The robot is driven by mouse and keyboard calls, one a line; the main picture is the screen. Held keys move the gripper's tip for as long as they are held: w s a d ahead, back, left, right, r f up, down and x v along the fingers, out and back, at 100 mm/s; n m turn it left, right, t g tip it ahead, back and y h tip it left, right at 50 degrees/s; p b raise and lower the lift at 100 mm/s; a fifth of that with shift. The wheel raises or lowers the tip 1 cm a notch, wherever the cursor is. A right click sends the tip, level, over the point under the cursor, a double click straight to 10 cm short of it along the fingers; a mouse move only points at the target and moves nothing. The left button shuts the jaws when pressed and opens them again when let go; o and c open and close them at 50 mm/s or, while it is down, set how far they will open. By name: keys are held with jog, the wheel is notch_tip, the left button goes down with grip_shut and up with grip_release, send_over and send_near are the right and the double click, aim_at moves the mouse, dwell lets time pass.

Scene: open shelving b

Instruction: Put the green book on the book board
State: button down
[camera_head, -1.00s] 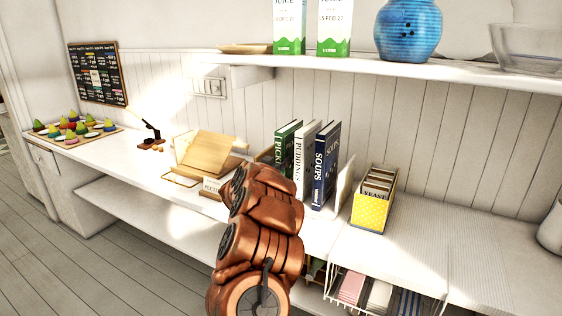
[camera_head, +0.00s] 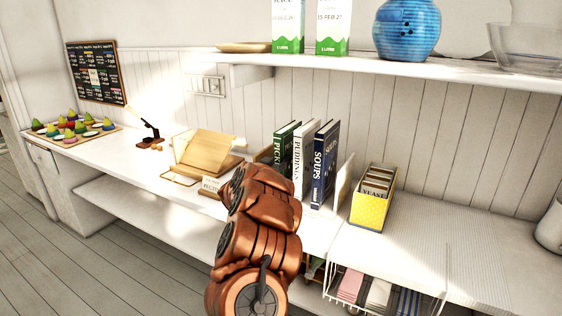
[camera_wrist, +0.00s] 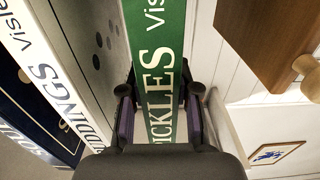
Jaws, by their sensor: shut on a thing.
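The green book (camera_head: 286,145), titled PICKLES, stands upright at the left end of a row of books on the counter. In the wrist view its green spine (camera_wrist: 158,60) runs between my two fingers. My gripper (camera_wrist: 158,108) is shut on this spine, one finger on each side. In the head view my own arm hides the gripper and the lower part of the book. The book board (camera_head: 208,152) is a tilted light wooden stand on the counter, left of the books. A card with lettering sits at its front.
The white PUDDINGS book (camera_head: 303,160) and blue SOUPS book (camera_head: 325,165) stand just right of the green one. A yellow box (camera_head: 371,205) stands further right. A white shelf (camera_head: 450,73) hangs above. Brown wood with a knob (camera_wrist: 275,45) shows in the wrist view.

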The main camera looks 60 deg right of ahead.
jog(key=shift+r, duration=0.1)
jog(key=c, duration=0.8)
grip_release()
jog(key=shift+o, duration=0.2)
jog(key=shift+a, duration=0.15)
jog(key=a, duration=1.1)
jog(key=shift+s+a, duration=0.25)
jog(key=shift+a, duration=0.15)
